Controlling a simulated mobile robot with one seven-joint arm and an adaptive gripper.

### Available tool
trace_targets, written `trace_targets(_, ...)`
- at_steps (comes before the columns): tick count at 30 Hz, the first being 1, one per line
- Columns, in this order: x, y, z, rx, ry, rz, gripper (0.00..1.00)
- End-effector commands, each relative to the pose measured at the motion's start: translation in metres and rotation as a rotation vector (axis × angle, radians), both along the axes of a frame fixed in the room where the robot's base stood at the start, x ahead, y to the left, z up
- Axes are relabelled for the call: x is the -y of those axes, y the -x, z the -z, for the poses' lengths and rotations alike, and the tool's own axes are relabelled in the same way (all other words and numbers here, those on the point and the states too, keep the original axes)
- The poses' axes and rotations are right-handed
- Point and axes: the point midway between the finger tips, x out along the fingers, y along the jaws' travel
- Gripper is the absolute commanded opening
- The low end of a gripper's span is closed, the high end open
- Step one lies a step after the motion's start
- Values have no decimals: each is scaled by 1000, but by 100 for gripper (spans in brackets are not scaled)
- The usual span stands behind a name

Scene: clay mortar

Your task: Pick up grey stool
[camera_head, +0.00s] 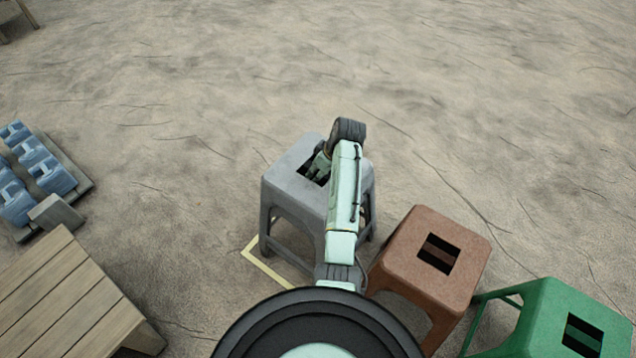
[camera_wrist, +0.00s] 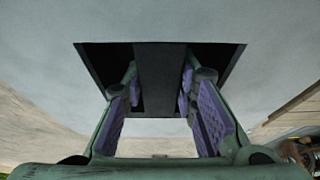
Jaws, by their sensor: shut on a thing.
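The grey stool (camera_head: 284,178) stands upright in the middle of the head view, partly covered by my arm. Its seat has a dark rectangular slot with a bar across it. My gripper (camera_head: 317,172) is at this slot. In the wrist view, the grey seat (camera_wrist: 160,22) fills the upper part. There, the purple-padded fingers of my gripper (camera_wrist: 160,85) reach into the slot on both sides of the bar (camera_wrist: 160,75). My gripper is shut on this bar. Whether the legs touch the ground cannot be told.
A brown stool (camera_head: 420,278) stands close on the right, with a green stool (camera_head: 535,310) beyond it. A wooden slatted surface (camera_head: 65,295) is at lower left. Blue objects (camera_head: 45,170) lie on a board at left. A yellow mark (camera_head: 265,265) is on the ground. The ground behind is clear.

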Motion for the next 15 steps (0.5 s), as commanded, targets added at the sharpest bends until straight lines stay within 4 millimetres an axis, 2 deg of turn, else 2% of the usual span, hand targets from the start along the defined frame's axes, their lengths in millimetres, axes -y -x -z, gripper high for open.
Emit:
trace_targets(5,0,0,0,-1,-1,0,0)
trace_targets(15,0,0,0,-1,-1,0,0)
